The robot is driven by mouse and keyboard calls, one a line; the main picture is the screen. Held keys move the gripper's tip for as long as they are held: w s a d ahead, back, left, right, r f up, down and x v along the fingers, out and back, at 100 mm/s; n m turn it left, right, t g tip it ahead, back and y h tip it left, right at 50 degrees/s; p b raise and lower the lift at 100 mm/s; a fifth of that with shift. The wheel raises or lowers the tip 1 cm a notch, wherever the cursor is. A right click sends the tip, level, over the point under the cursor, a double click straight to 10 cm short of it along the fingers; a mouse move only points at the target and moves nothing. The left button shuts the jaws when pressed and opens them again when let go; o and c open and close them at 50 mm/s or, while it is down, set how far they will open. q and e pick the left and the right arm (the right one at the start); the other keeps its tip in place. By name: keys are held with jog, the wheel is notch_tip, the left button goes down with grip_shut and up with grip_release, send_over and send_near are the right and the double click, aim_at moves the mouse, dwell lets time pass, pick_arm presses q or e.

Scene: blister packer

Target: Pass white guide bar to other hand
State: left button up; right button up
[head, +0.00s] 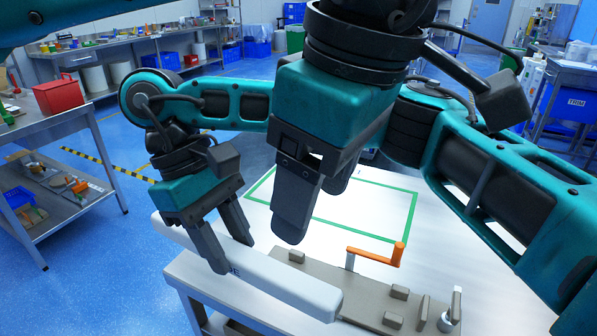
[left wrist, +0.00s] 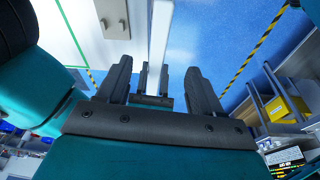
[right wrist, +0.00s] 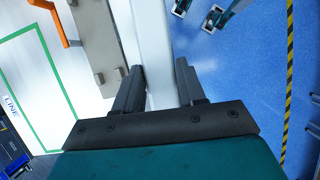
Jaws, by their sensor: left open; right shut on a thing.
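The white guide bar (head: 285,283) lies slanted across the front edge of the table in the head view, beside the grey fixture plate (head: 370,296). My right gripper (head: 229,250) is shut on the bar towards its left part. In the right wrist view the bar (right wrist: 152,45) runs between the right fingers and away from them. My left gripper (head: 318,203) is open and empty, above the bar and to the right of the right gripper. The left wrist view shows the bar (left wrist: 160,35) beyond the open left fingers, with the right gripper's fingers on it.
An orange crank handle (head: 380,255) stands on the fixture plate, with several small grey blocks. A green outline (head: 385,238) marks a clear area of the white table behind it. A shelf bench with a red box (head: 58,95) stands at the left.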

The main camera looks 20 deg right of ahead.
pick_arm(q)
jog(key=w+t+y, duration=0.1)
send_over(279, 274)
jog(key=s+d, duration=0.2)
jog(key=shift+t, duration=0.3)
jog(key=f, duration=0.8)
jog(key=shift+s+a, duration=0.15)
jog(key=shift+a, duration=0.1)
pick_arm(e)
grip_shut()
pick_arm(q)
jog(key=x, duration=0.7)
jog(key=shift+a, duration=0.15)
jog(key=c, duration=1.1)
jog(key=shift+c, duration=0.3)
pick_arm(e)
jog(key=o, duration=1.2)
grip_release()
jog(key=shift+r, duration=0.1)
